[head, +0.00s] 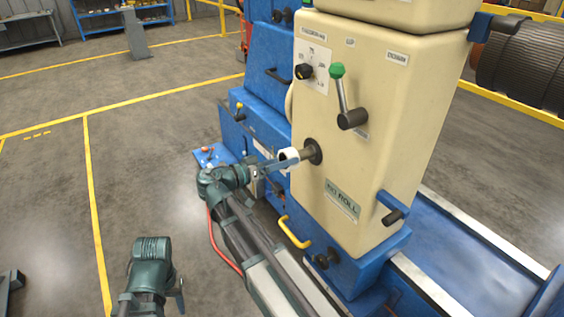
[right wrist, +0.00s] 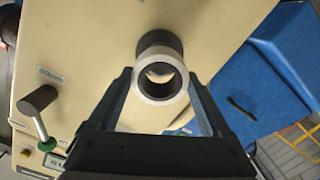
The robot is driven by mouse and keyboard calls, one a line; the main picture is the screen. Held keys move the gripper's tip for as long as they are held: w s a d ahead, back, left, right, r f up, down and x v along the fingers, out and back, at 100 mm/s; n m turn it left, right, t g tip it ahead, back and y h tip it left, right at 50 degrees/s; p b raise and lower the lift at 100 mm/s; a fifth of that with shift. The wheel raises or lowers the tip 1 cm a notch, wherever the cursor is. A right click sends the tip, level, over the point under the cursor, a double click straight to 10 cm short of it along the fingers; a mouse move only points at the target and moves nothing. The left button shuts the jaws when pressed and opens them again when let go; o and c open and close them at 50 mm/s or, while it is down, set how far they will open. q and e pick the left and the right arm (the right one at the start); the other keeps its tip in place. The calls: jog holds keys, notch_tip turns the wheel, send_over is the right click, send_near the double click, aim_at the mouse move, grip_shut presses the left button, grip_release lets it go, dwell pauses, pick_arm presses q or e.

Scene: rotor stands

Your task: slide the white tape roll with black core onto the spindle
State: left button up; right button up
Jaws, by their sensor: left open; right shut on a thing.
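The white tape roll (head: 289,155) with its black core is held between the fingers of my right gripper (head: 274,165). In the right wrist view the roll (right wrist: 146,88) shows its open ring, with a dark inner wall. The spindle (head: 310,152) sticks out of the cream machine front, right behind the roll. In the right wrist view the dark spindle (right wrist: 160,44) shows above and behind the roll. They nearly line up; I cannot tell whether the spindle tip is inside the core. My left gripper (head: 178,291) is low at the left, open, partly seen and away from the machine.
The cream machine housing (head: 355,130) carries a green-knobbed lever (head: 342,95) above the spindle and a black-knobbed handle (head: 392,216) lower right. A yellow handle (head: 294,233) is on the blue base below. The floor at left is mostly clear.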

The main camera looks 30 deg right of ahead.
aim_at(300, 156)
jog(key=shift+d, duration=0.25)
dwell(0.4)
jog(key=shift+d, duration=0.35)
jog(key=shift+d, duration=0.25)
dwell(0.4)
jog(key=shift+w+d+f, duration=0.1)
jog(key=shift+d, duration=0.6)
jog(key=shift+w+d+f, duration=0.1)
jog(key=shift+d, duration=0.85)
jog(key=shift+d, duration=0.65)
jog(key=o, duration=1.1)
jog(key=shift+c, duration=0.2)
